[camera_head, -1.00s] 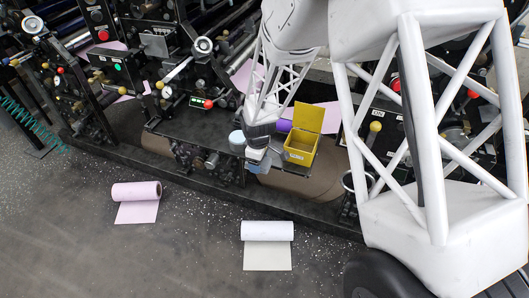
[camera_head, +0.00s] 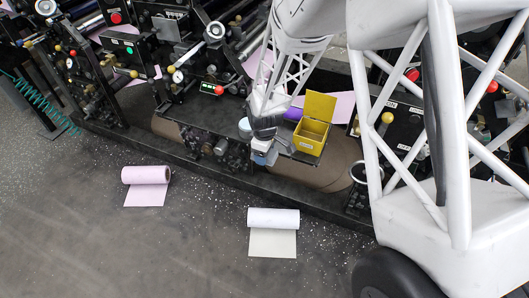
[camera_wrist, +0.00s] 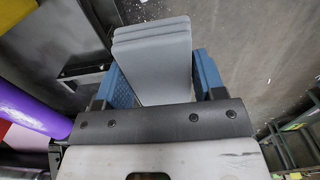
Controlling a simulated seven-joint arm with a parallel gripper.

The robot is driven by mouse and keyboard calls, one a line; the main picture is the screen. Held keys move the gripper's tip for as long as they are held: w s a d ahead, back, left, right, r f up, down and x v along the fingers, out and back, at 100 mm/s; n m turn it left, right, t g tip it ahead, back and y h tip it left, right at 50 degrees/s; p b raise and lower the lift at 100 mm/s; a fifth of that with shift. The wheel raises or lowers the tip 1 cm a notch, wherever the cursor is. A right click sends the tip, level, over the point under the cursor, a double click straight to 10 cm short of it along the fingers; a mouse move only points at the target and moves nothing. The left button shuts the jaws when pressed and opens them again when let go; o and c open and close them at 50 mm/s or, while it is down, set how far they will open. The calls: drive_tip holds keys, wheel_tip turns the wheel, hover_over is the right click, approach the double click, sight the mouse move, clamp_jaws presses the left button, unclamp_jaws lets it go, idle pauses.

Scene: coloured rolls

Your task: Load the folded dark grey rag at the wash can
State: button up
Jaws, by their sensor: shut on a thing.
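A folded grey rag (camera_wrist: 155,62), stacked in several flat layers, sits between the blue pads of my gripper (camera_wrist: 163,80) in the wrist view. It looks mid grey under this light. In the head view my gripper (camera_head: 264,153) hangs at the front edge of the machine's dark shelf, left of the yellow box; the rag is too small there to make out clearly. A pale round-topped can (camera_head: 245,127) stands on the shelf just behind and left of my gripper. I cannot tell whether it is the wash can.
An open yellow box (camera_head: 312,138) and a purple roll (camera_head: 293,114) are on the shelf to the right. Pink (camera_head: 146,184) and white (camera_head: 273,228) rolls lie partly unrolled on the grey floor. Levers and knobs crowd the machine. Floor between the rolls is clear.

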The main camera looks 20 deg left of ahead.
sight(249, 123)
drive_tip(key=shift+w+a+r+n, duration=0.25)
drive_tip(key=shift+w+a+n, duration=0.05)
drive_tip(key=shift+w+a, duration=0.2)
drive_tip(key=shift+c, duration=0.2)
drive_tip(key=w+a+r+n, duration=0.2)
drive_tip(key=w+a, duration=0.1)
drive_tip(key=w+a+r+n, duration=0.3)
drive_tip(key=w+a, duration=0.1)
drive_tip(key=w+a+r+n, duration=0.3)
drive_tip(key=w+a, duration=0.1)
drive_tip(key=shift+w+r, duration=0.1)
drive_tip(key=shift+r, duration=0.05)
drive_tip(key=shift+f, duration=0.25)
drive_tip(key=shift+f, duration=2.75)
drive_tip(key=shift+f, duration=0.7)
idle(0.6)
drive_tip(key=shift+d+r, duration=0.1)
drive_tip(key=shift+r, duration=0.1)
drive_tip(key=shift+r, duration=3.4)
